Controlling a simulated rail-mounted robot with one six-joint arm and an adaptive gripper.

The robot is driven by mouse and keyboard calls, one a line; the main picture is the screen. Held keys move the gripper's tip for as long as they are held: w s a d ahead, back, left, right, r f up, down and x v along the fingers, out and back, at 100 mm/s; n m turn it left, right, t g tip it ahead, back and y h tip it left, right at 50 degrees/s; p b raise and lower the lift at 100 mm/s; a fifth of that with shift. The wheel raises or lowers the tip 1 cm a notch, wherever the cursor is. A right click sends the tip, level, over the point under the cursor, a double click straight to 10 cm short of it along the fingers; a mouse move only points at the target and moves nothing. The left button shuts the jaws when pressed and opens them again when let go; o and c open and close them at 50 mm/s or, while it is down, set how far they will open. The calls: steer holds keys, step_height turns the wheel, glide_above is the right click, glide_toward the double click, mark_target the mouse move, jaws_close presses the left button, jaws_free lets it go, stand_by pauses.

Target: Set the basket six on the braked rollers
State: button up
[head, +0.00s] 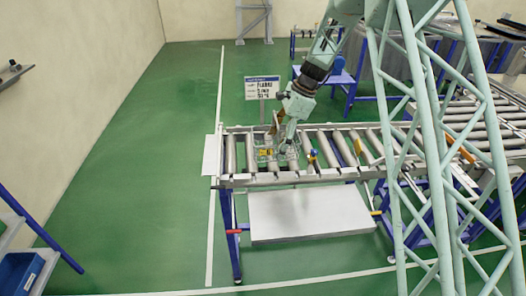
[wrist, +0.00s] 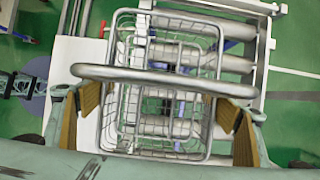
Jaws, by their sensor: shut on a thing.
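The wire basket (head: 266,155) is at the left end of the roller conveyor in the head view. Its wire mesh shows in the wrist view (wrist: 165,148), over grey rollers (wrist: 222,62). A thick metal bar (wrist: 160,78) crosses in front of the basket and spans between my fingers. My gripper (head: 277,130) is above the basket and shut on it, apparently by this bar. My tan finger pads flank the basket in the wrist view (wrist: 164,118). I cannot tell whether the basket touches the rollers (head: 343,149) or hangs just above them.
The conveyor frame (head: 300,179) stands on blue legs, with a white panel (head: 310,214) below. A small sign (head: 262,88) stands behind it; its text is too small to read. More rollers (head: 480,113) continue at the right. Green floor (head: 130,190) is clear at the left.

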steer(key=w+a+p, duration=0.1)
steer(key=w+a, duration=0.2)
steer(key=w, duration=0.4)
steer(key=w+a+f+p, duration=0.1)
steer(key=w+a, duration=0.2)
steer(key=w, duration=0.4)
steer(key=shift+w+a+f, duration=0.25)
steer(key=shift+w+a, duration=0.05)
steer(key=shift+a, duration=0.05)
stand_by(0.4)
steer(key=shift+f+p, duration=0.45)
steer(key=shift+f, duration=1.3)
steer(key=shift+f, duration=0.55)
steer(key=o, duration=1)
steer(key=shift+f, duration=0.1)
